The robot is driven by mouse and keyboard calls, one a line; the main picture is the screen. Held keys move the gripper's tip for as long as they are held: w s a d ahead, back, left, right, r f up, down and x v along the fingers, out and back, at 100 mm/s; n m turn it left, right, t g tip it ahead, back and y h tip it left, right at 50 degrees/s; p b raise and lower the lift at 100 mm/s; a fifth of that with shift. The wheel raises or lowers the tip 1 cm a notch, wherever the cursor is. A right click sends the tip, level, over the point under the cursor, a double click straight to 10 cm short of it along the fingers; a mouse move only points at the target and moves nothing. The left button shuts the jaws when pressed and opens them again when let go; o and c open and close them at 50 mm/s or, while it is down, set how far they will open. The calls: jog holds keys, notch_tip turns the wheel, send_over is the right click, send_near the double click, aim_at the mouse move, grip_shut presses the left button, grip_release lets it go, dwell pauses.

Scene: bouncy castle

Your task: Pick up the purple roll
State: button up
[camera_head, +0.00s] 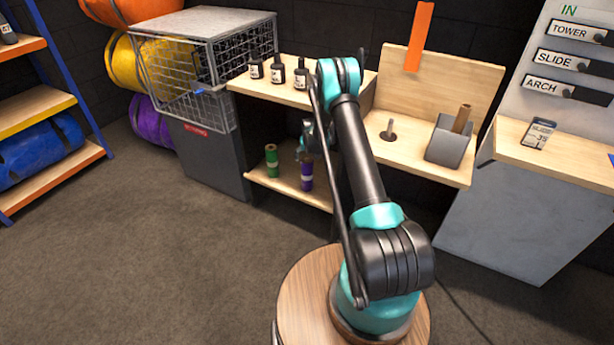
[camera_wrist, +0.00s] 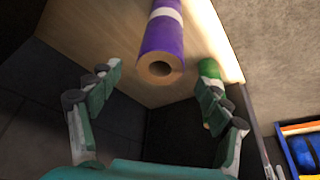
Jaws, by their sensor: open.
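The purple roll (camera_head: 306,172) stands upright on the lower wooden shelf, with a pale band around it. In the wrist view the purple roll (camera_wrist: 165,38) points its hollow end at my gripper (camera_wrist: 160,78). The gripper is open, with one finger to each side of the roll's end; whether the roll is between the fingertips or just beyond them I cannot tell. The green roll (camera_head: 271,160) stands to the left on the same shelf. In the wrist view the green roll (camera_wrist: 210,68) shows by the right finger, partly hidden.
The upper shelf (camera_head: 290,97) lies above the rolls and carries several dark bottles (camera_head: 278,70). A grey cabinet with a wire cage (camera_head: 207,75) stands to the left. A bench with a grey holder (camera_head: 449,142) is to the right. The floor in front is clear.

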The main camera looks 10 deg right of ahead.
aim_at(307, 175)
jog(key=shift+x, duration=2.25)
jog(key=shift+s, duration=0.1)
grip_shut()
